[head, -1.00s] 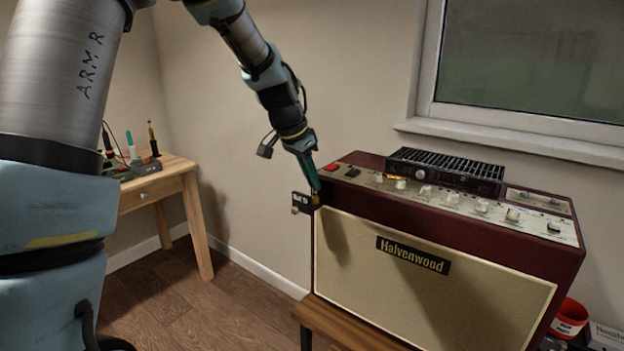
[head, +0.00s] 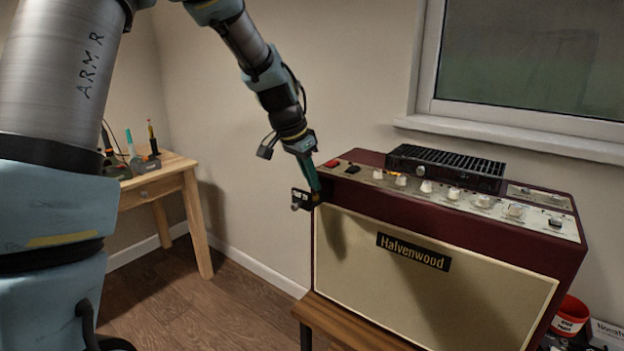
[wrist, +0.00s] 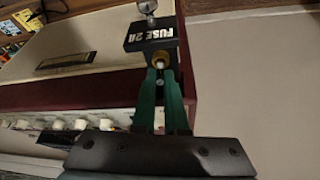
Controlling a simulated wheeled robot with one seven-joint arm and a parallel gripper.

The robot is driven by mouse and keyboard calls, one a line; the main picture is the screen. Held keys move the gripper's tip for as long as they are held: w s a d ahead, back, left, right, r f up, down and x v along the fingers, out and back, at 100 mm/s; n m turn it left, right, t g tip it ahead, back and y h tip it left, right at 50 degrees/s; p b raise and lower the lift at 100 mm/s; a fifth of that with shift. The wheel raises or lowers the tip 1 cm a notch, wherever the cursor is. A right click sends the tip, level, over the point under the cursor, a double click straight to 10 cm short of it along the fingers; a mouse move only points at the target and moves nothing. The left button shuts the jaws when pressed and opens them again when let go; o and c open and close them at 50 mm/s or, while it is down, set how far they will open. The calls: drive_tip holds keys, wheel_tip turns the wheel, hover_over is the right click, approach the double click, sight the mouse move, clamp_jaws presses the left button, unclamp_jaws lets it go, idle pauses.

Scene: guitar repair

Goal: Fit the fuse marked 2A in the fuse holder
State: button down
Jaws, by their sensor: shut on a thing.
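The fuse holder is a black block (head: 302,198) lettered "FUSE 2A", at the front left top corner of the amplifier. The block also shows in the wrist view (wrist: 148,34), with a silver knob (wrist: 147,6) at its far end. My gripper (head: 317,188) points down at the block, its green fingers at the holder's near edge. In the wrist view my gripper (wrist: 160,74) is shut on a small fuse (wrist: 160,83), mostly hidden between the fingers.
The dark red Halvenwood amplifier (head: 450,218) stands on a wooden bench (head: 345,325), with control knobs along its top. A black finned box (head: 445,166) lies on top at the back. A red tub (head: 571,313) stands at the right. A wooden table (head: 150,185) with tools stands at the left.

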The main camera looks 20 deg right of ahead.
drive_tip(key=shift+f, duration=0.2)
drive_tip(key=shift+c, duration=2.4)
unclamp_jaws()
drive_tip(key=shift+r, duration=0.2)
wheel_tip(320, 180, up, 8)
drive_tip(key=p, duration=0.5)
drive_tip(key=shift+f, duration=0.15)
